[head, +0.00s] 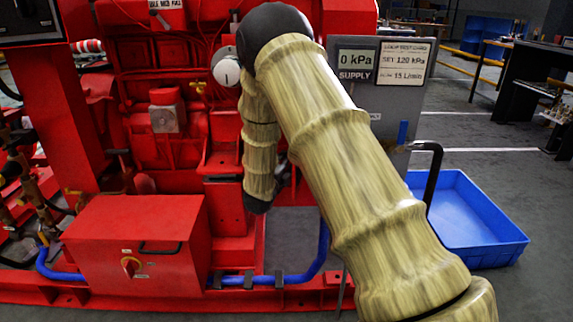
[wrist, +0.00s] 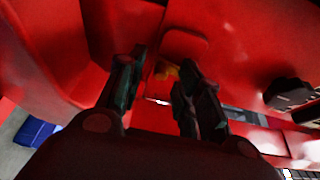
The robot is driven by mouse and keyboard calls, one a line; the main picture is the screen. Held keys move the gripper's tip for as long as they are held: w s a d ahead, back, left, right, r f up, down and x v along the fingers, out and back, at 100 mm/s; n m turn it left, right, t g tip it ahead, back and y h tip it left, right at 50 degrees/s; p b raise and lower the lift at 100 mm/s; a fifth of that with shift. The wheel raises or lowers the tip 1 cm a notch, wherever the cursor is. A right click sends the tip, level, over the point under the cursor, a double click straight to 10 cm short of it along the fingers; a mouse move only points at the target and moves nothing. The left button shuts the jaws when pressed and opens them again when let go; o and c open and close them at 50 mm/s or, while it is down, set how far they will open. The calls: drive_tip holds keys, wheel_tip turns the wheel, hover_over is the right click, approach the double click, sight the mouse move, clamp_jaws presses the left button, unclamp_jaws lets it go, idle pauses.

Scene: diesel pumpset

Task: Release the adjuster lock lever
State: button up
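In the head view my arm covers the middle of the red pumpset (head: 110,120), and its lower end hangs in front of the machine. No lever is clearly identifiable in either view. Nothing visible is held.
A grey panel (head: 385,108) with a supply display stands right of the arm. A blue tray (head: 470,235) lies on the floor at right. A red box (head: 135,250) with a knob and blue hose (head: 310,265) are low in front. A dark part (wrist: 290,93) is right of the fingers.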

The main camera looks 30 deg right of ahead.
drive_tip(key=shift+c, duration=0.3)
clamp_jaws()
drive_tip(key=shift+s+d+f+n+t+h+p, duration=0.15)
drive_tip(key=shift+d+n+p, duration=0.1)
drive_tip(key=shift+n, duration=0.25)
drive_tip(key=shift+s+d+r+n+t+h+p, duration=0.1)
drive_tip(key=shift+d+n+t+p, duration=0.15)
drive_tip(key=shift+n, duration=0.25)
drive_tip(key=shift+s+d+f+n+t+h+p, duration=0.15)
drive_tip(key=shift+n+p, duration=0.15)
drive_tip(key=shift+n, duration=0.2)
drive_tip(key=shift+o, duration=0.3)
unclamp_jaws()
drive_tip(key=v, duration=1.2)
drive_tip(key=shift+w+r, duration=0.1)
